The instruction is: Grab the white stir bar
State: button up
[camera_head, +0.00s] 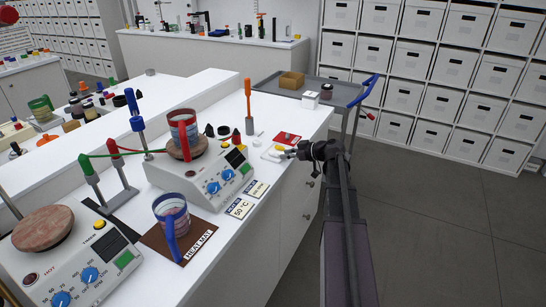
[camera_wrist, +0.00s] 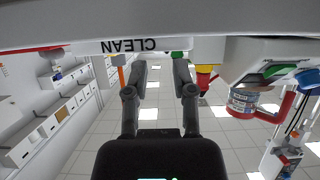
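My gripper (camera_head: 284,153) is at the front edge of the white bench, low beside a pale card or tray (camera_head: 268,157). A white edge marked CLEAN (camera_wrist: 132,46), upside down, lies just past the fingertips. A small whitish spot (camera_head: 280,148) shows by the fingertips in the head view, too small to tell whether it is the stir bar. I cannot make out the stir bar in the wrist view.
A hotplate (camera_head: 213,178) bearing a red-handled jar (camera_head: 183,125) stands left of my gripper. An orange-handled tool (camera_head: 248,105) stands upright behind. A blue-handled jar (camera_head: 172,215) stands nearer.

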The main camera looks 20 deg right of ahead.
aim_at(274, 154)
jog(key=shift+r+b+x, duration=0.2)
jog(key=shift+b+x, duration=0.1)
jog(key=shift+x, duration=1)
jog(key=shift+r+b+x, duration=0.15)
jog(key=shift+b+x, duration=0.15)
jog(key=shift+x, duration=1)
jog(key=shift+w, duration=0.2)
jog(key=c, duration=0.3)
